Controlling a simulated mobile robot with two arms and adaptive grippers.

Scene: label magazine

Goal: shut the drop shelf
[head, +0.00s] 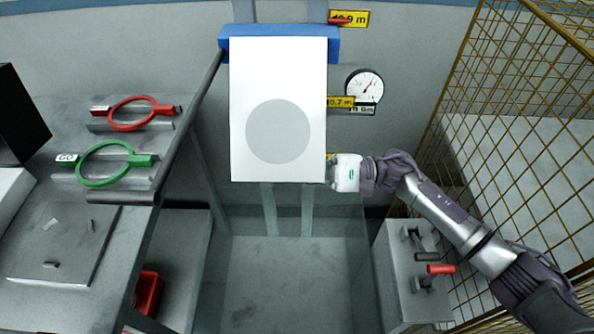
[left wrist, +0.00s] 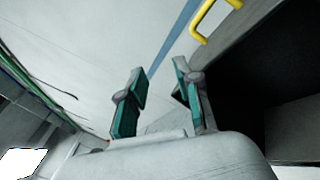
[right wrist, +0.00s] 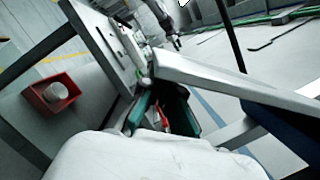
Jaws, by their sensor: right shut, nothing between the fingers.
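The drop shelf appears to be the white panel with a grey disc (head: 305,80), joined to a blue bar (head: 230,46) at its far end. It stands out from the back wall; its exact tilt is hard to tell. In the right wrist view the pale edge of the panel (right wrist: 235,82) runs off towards the blue part at right. My right gripper (right wrist: 160,108) is shut and empty at the panel's near right corner, with its fingertips partly hidden by the panel in the head view. My left gripper (left wrist: 158,92) is open and empty, outside the head view.
A grey bench at left holds a red ring tool (head: 160,108) and a green ring tool (head: 143,160). A red bin (head: 148,292) sits below it. A lever box (head: 395,270) stands at lower right, before a yellow mesh fence (head: 470,60). A gauge (head: 364,84) hangs on the wall.

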